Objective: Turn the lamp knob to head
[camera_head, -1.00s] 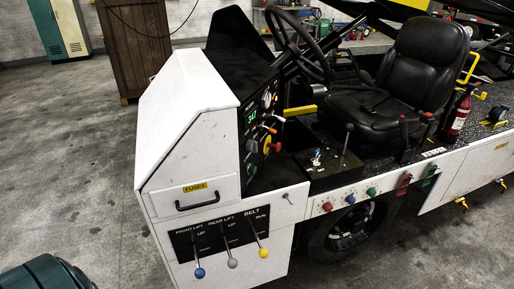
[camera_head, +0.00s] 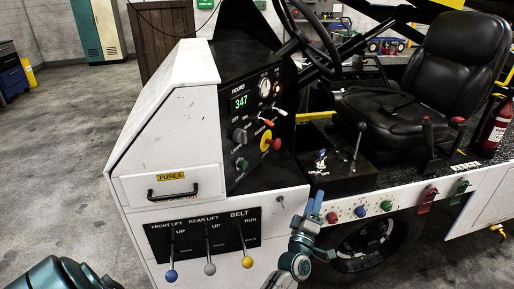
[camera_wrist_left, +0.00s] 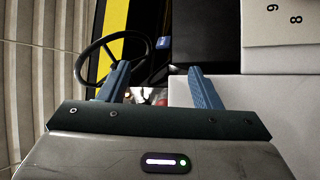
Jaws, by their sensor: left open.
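The black control panel (camera_head: 248,125) on the white cab carries a green 347 display, a gauge and several knobs and levers. A dark grey knob (camera_head: 239,136) sits below small white lettering; it may be the lamp knob, but the lettering and its setting are too small to read surely. My left gripper (camera_head: 313,201) is at the bottom middle, in front of the white side, below and right of the panel, touching no knob. In the left wrist view its blue fingers (camera_wrist_left: 160,86) are apart with nothing held. My right gripper is not in view.
A red-and-yellow stop button (camera_head: 266,141) and a green knob (camera_head: 242,164) are near the grey knob. Orange levers, the steering wheel (camera_head: 304,38) and three lift and belt levers (camera_head: 209,262) surround the panel. The seat (camera_head: 440,90) is at right; open floor lies left.

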